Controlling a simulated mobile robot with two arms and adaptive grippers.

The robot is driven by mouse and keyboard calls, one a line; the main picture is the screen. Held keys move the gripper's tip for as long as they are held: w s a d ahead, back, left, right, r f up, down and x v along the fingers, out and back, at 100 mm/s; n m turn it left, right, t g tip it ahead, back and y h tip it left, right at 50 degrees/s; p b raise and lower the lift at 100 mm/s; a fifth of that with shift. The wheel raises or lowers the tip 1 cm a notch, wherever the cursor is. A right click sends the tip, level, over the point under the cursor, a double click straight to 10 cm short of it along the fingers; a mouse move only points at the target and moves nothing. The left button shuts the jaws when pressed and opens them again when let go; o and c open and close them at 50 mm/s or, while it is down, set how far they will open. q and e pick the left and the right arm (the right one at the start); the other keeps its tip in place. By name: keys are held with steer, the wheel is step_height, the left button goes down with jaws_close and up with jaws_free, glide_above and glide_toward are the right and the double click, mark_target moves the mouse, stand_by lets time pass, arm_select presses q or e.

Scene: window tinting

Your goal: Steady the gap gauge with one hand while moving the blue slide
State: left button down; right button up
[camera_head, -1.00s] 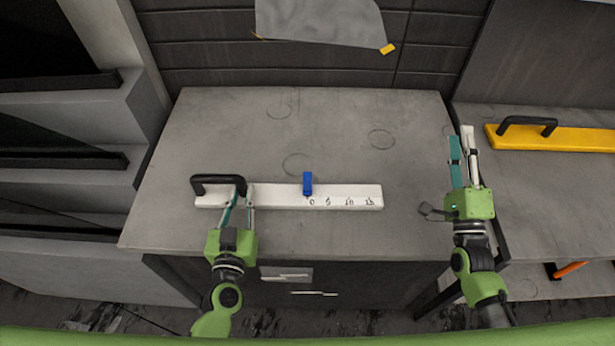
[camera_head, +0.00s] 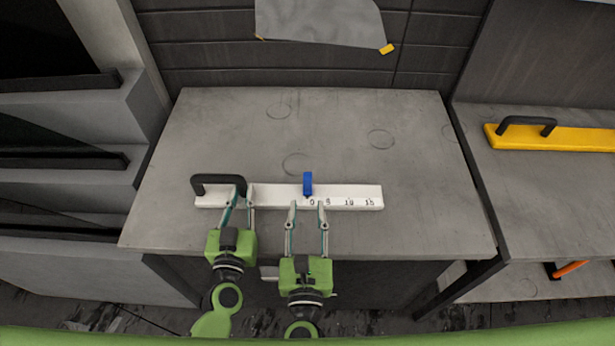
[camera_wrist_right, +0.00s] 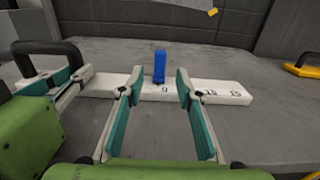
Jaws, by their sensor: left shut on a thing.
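The gap gauge (camera_head: 270,194) is a white bar with a black handle (camera_head: 219,180) at its left end and a printed scale at its right. It lies flat on the grey worktop. The blue slide (camera_head: 308,184) stands upright on the bar by the 0 mark; it also shows in the right wrist view (camera_wrist_right: 159,66). My left gripper (camera_head: 242,192) is shut on the black handle at its right end. My right gripper (camera_head: 306,205) is open and empty at the bar's front edge, just in front of the slide. In the right wrist view the slide appears beyond and between its fingers.
The grey worktop (camera_head: 350,120) is clear behind and to the right of the gauge. A yellow bar with a black handle (camera_head: 570,139) lies on another surface at the right. A grey sheet with yellow corners (camera_head: 320,20) hangs on the back wall.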

mark_target(307, 183)
steer(key=w, duration=0.9)
steer(key=shift+w+d, duration=0.15)
steer(key=shift+w, duration=0.2)
steer(key=shift+c, duration=0.4)
